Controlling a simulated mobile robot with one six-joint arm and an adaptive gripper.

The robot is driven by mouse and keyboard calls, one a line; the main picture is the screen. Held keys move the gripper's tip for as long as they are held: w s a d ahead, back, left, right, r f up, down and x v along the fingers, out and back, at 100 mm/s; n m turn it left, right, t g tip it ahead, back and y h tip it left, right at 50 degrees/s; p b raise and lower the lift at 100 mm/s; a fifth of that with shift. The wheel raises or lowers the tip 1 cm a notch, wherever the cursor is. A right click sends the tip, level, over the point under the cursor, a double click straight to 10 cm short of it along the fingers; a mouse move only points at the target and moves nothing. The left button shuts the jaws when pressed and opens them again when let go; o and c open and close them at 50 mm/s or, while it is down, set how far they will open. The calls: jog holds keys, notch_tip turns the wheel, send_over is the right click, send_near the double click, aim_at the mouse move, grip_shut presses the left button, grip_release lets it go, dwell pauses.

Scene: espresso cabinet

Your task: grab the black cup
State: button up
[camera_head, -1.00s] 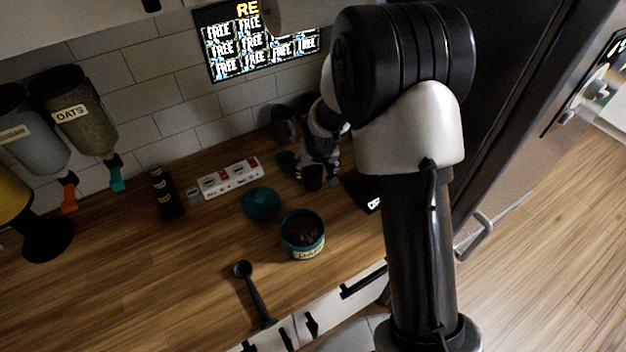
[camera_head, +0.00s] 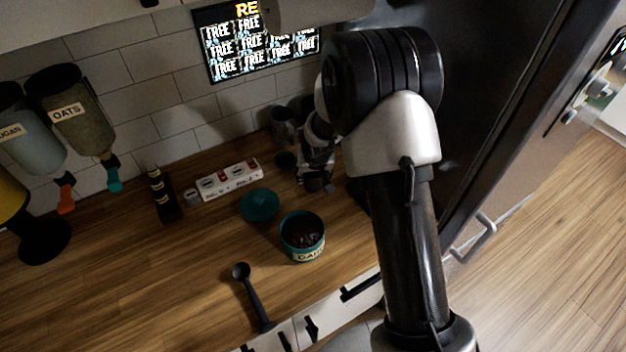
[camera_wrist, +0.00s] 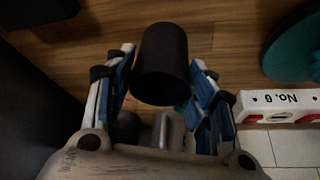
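The black cup (camera_wrist: 162,62) is a plain dark cylinder above the wooden counter in the wrist view, between the two fingers of my gripper (camera_wrist: 163,80). The fingers are spread on either side of it, with narrow gaps seeming to show at the fingertips. In the head view my gripper (camera_head: 315,172) is low over the back of the counter, left of my arm. The cup is mostly hidden there by the gripper, and its contact with the counter is unclear.
A dark cup-like vessel (camera_head: 281,122) stands near the tiled wall. A black scoop (camera_head: 250,290) lies at front.

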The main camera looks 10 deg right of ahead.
jog(key=c, duration=0.7)
jog(key=shift+o, duration=0.2)
